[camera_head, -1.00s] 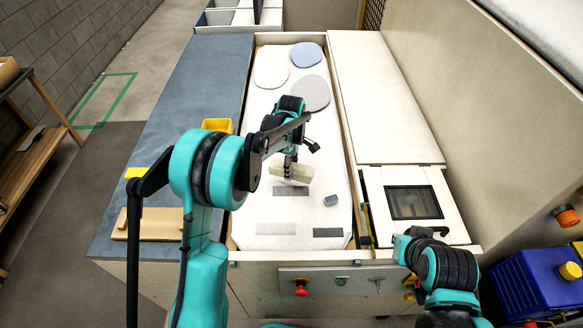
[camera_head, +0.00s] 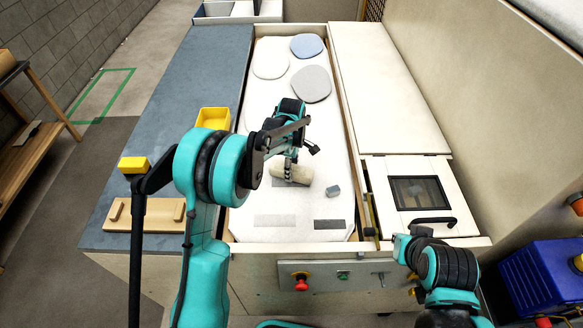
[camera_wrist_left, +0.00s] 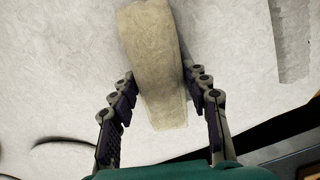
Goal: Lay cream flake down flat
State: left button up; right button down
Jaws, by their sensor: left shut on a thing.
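The cream flake (camera_head: 304,175) is a pale, thick, rough-surfaced piece above the middle of the white bed. In the left wrist view the flake (camera_wrist_left: 152,55) is a long piece running up the picture between my fingers. My left gripper (camera_head: 290,168) is shut on it; in the left wrist view my left gripper (camera_wrist_left: 162,80) has one finger on each side of it. The flake covers part of a grey strip (camera_head: 277,183). I cannot tell whether its underside touches the bed.
The white bed (camera_head: 262,120) has rounded pads (camera_head: 311,84) at its far end. A small grey block (camera_head: 333,190) lies right of the flake. Two flat strips (camera_head: 328,224) lie at the near end. A yellow bin (camera_head: 213,118) stands on the left counter. A hatch (camera_head: 418,192) is at right.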

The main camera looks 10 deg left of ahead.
pick_arm(q)
jog(key=shift+f, duration=0.2)
jog(key=shift+f+b, duration=0.4)
jog(key=shift+b, duration=0.05)
jog(key=o, duration=1.2)
jog(key=shift+o, duration=0.2)
jog(key=shift+r, duration=0.1)
notch_tip(320, 180, up, 12)
